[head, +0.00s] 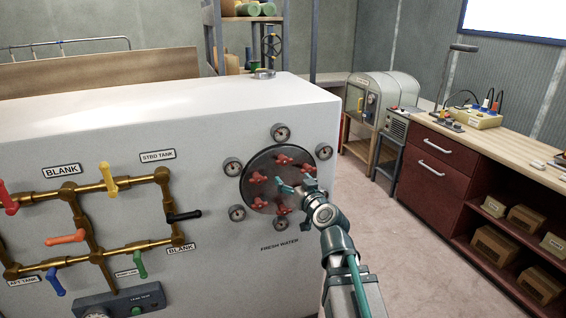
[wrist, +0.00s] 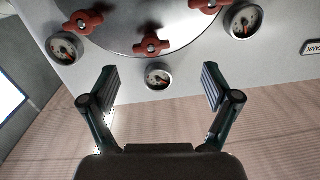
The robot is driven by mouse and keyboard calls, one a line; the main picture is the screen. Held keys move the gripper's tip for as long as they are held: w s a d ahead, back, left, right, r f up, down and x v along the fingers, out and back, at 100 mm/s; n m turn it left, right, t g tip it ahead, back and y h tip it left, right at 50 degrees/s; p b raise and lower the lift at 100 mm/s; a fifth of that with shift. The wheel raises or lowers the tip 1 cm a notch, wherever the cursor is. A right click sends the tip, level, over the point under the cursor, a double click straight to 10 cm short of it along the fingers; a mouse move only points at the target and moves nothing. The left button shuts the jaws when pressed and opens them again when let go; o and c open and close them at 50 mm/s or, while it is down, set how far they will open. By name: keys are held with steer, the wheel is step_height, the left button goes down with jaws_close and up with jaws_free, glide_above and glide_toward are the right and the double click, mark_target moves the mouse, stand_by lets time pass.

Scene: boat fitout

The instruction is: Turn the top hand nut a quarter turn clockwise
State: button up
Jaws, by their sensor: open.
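The top hand nut (head: 283,158) is a red winged nut near the top of a round grey cover plate (head: 270,193) on the white tank's front face. In the wrist view, which looks upside down, the same nut (wrist: 152,44) lies beyond and above the fingertips, roughly midway between them. Its wings lie roughly sideways. My gripper (head: 290,187) is in front of the plate, below the top nut in the head view. The arm hides part of the plate's lower right.
Several other red nuts, such as this one (head: 309,170), ring the plate. Gauges surround it; the top gauge (head: 281,132) is close above the top nut. Brass pipework with coloured levers (head: 108,180) is to the left. A bench (head: 445,160) stands right, beyond clear floor.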

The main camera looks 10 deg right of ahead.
mark_target(285, 163)
steer(key=shift+n+t+h, duration=0.3)
steer(key=shift+h, duration=0.1)
steer(key=w+p, duration=0.1)
steer(key=w, duration=0.2)
steer(key=w+p, duration=0.1)
steer(key=w, duration=0.3)
steer(key=w+p, duration=0.1)
steer(key=w, duration=0.3)
steer(key=shift+a+r, duration=0.3)
steer(key=shift+r, duration=0.05)
steer(key=c, duration=1.2)
